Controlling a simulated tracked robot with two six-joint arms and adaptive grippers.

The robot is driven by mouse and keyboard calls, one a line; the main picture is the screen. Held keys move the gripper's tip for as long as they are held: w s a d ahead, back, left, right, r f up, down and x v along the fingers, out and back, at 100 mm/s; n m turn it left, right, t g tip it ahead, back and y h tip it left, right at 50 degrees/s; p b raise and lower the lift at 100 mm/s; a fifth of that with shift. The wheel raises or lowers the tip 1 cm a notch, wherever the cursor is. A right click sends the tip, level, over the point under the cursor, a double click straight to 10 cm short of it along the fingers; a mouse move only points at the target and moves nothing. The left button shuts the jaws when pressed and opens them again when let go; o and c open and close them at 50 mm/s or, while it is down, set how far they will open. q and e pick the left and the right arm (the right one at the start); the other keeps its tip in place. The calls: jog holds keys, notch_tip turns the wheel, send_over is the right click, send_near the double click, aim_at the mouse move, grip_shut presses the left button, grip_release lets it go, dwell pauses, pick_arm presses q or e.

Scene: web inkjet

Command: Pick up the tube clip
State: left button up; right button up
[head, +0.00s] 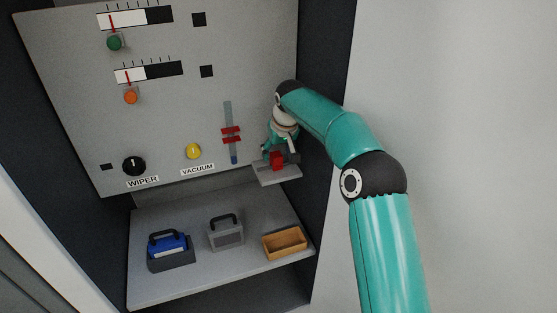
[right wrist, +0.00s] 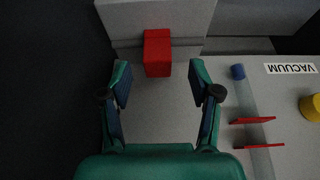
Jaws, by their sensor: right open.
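The tube clip appears to be the small red block (head: 277,160) on a narrow grey ledge (head: 280,175) at the panel's lower right. In the right wrist view the red block (right wrist: 157,52) lies at the top centre, ahead of my right gripper (right wrist: 160,72). The gripper's two fingers are spread apart, with the near end of the block in line with the gap between them. They do not visibly touch it. In the head view my right gripper (head: 274,147) is just above the ledge, partly hidden by its own wrist. My left gripper is not in view.
A clear vertical tube (head: 228,115) with two red plates (head: 231,134) stands left of the gripper. A yellow knob (head: 193,151) is further left. The lower shelf (head: 205,276) holds a blue cartridge (head: 167,244), a grey handled box (head: 226,235) and a wooden tray (head: 285,244). A dark wall is close on the right.

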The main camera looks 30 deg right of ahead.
aim_at(278, 156)
jog(key=p+x, duration=0.1)
jog(key=x, duration=0.4)
jog(key=shift+d+f, duration=0.1)
jog(key=shift+d, duration=0.1)
jog(key=c, duration=1)
